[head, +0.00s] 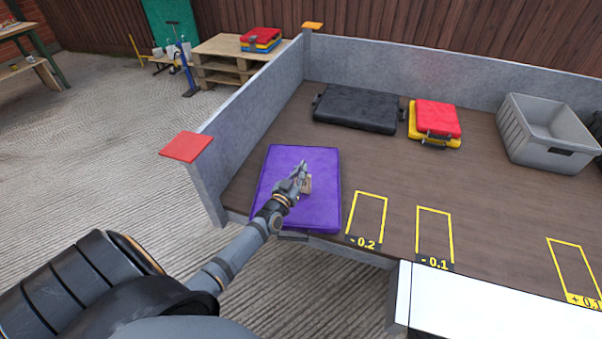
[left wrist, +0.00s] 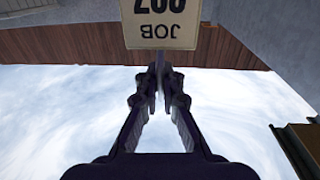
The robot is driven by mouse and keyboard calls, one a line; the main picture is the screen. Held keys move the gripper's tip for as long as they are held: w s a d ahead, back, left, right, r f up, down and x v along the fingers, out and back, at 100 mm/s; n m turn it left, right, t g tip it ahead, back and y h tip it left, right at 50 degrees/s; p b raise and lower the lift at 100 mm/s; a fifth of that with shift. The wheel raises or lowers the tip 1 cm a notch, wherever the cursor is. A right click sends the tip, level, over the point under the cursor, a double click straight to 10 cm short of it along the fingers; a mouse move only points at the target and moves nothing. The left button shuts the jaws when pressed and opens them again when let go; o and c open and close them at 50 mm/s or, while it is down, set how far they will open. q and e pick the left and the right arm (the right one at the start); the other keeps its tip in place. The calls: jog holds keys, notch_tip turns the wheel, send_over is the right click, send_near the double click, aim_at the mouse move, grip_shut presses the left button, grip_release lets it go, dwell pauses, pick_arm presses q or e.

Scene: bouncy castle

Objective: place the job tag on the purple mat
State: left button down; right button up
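The purple mat (head: 322,212) lies flat at the near left corner of the brown deck in the head view. My left gripper (head: 301,172) is over the mat, its fingers pointing up and away in the picture. The small beige job tag (head: 308,185) is at its fingertips, above the mat; a gap to the mat is hard to judge. In the left wrist view the fingers (left wrist: 157,80) come together just below the tag (left wrist: 160,22), which shows upside-down "JOB" lettering. The fingers appear shut on it. My right gripper is not in view.
A grey wall with a red-capped post (head: 187,146) borders the mat's left. Yellow outlined slots (head: 367,217) are marked to its right. A black case (head: 356,108), red and yellow cases (head: 436,120) and a grey bin (head: 545,130) stand farther back. Mid-deck is clear.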

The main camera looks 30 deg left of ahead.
pick_arm(q)
jog(key=shift+f, duration=0.1)
jog(key=c, duration=2)
grip_release()
jog(key=o, duration=0.5)
